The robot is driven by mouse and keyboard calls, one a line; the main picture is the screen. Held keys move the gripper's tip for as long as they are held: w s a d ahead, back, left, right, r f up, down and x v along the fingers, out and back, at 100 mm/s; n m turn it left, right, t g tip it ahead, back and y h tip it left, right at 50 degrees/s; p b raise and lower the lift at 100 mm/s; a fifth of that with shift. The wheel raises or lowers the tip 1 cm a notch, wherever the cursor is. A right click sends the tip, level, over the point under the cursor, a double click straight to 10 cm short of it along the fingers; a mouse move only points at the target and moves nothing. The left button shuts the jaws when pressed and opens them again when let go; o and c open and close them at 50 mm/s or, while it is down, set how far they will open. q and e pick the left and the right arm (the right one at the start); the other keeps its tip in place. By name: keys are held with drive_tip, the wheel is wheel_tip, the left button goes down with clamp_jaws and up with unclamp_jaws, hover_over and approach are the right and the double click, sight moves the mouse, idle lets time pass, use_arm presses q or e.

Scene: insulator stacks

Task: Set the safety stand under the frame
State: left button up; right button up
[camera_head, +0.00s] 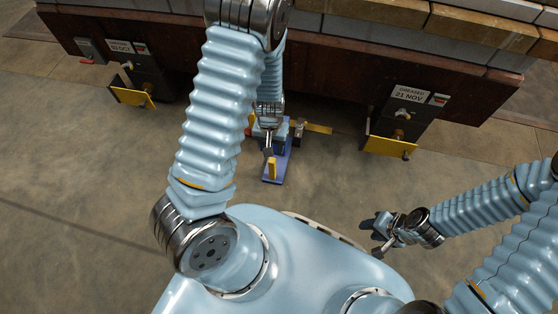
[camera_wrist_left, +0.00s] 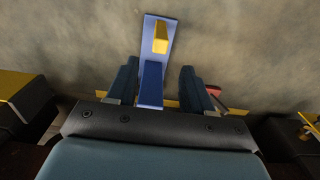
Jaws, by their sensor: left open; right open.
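The safety stand (camera_head: 272,170) appears as a blue plate and post with a yellow block on it. It is on the floor in front of the dark red frame (camera_head: 330,62). My left gripper (camera_head: 268,140) hangs over the stand, partly hidden by its own arm. In the left wrist view, the stand (camera_wrist_left: 153,80) lies between the two open fingers (camera_wrist_left: 158,82), with a gap showing on each side. Whether a finger touches it is unclear. My right gripper (camera_head: 377,236) is open and empty at the lower right, away from the stand.
Two dark jack-like units with yellow toes sit under the frame edge, one left (camera_head: 135,97) and one right (camera_head: 390,147), both labelled. A yellow bar (camera_head: 318,128) shows just beyond the stand. Tan and grey blocks (camera_head: 480,27) lie on the frame.

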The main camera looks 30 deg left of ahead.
sight(272, 165)
use_arm(q)
wheel_tip(272, 165, down, 12)
drive_tip(key=b, duration=0.3)
drive_tip(key=shift+f+b, duration=0.25)
drive_tip(key=shift+b, duration=0.1)
drive_tip(key=shift+c, duration=0.3)
clamp_jaws()
